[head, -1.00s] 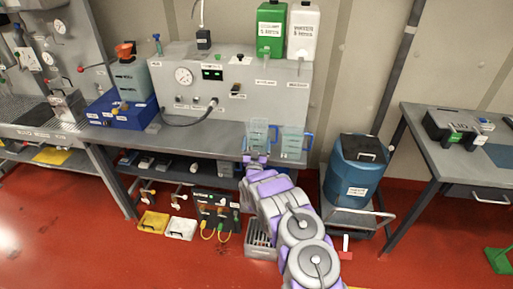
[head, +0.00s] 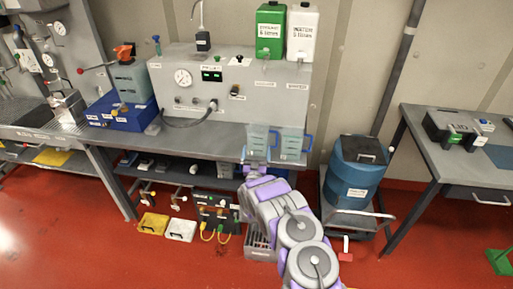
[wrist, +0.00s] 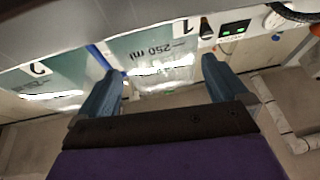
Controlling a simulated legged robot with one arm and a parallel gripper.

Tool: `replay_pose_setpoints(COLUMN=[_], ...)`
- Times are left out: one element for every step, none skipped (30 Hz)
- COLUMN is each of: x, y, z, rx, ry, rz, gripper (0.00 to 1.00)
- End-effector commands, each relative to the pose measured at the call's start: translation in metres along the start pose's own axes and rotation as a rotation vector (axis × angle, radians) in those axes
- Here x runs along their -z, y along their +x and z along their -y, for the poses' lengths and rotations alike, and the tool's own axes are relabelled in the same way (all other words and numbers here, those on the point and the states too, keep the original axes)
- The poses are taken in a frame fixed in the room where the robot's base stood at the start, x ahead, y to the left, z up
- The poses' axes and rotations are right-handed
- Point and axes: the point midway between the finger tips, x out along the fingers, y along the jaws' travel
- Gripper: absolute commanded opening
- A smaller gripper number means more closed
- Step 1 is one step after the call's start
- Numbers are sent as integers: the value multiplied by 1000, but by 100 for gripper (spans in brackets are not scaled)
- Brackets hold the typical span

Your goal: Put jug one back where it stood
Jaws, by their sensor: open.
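Jug one (head: 257,139) is a clear blue-tinted jug on the bench's front edge, left of jug two (head: 292,144). In the wrist view, which is upside down, jug one (wrist: 153,62) shows its "1" and "250 ml" marks, and jug two (wrist: 48,88) shows its "2" at the left. My gripper (head: 256,166) is in front of jug one's lower part. In the wrist view my gripper (wrist: 161,75) is open, with jug one in the gap ahead of its fingers. Contact cannot be told. The arm hides part of jug one's base.
The grey panel (head: 222,118) stands behind the jugs. A green bottle (head: 269,42) and white bottle (head: 302,44) stand on it. A blue drum (head: 357,170) stands on a cart to the right. A grey crate (head: 258,246) lies on the floor beside my arm.

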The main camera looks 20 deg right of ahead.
Motion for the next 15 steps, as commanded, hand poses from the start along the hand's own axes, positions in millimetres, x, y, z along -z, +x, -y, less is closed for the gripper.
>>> replay_pose_setpoints(x=[1, 1, 1, 1, 1, 1, 1, 2, 1, 1, 0, 0, 0, 0, 0], y=[-9, -16, -25, -31, -38, -46, -51, -57, -64, -69, -74, -79, -83, -86, -89], z=[2, 2, 2, 2, 2, 2, 2, 2, 2, 2, 2, 2, 2, 2, 2], rx=[4, 4, 3, 4, 5, 4, 4, 4, 4, 4, 4, 3, 3, 3, 2], ry=[-2, 0, -1, -2, -2, -1, -1, 0, -1, -2, -1, 0, 0, 0, 0], rz=[5, 6, 4, 6, 7, 6, 4, 3, 4, 5, 6, 5, 3, 3, 2], gripper=[100, 100, 100, 100, 100, 100, 100, 100, 100, 100, 100, 100, 100, 100, 100])
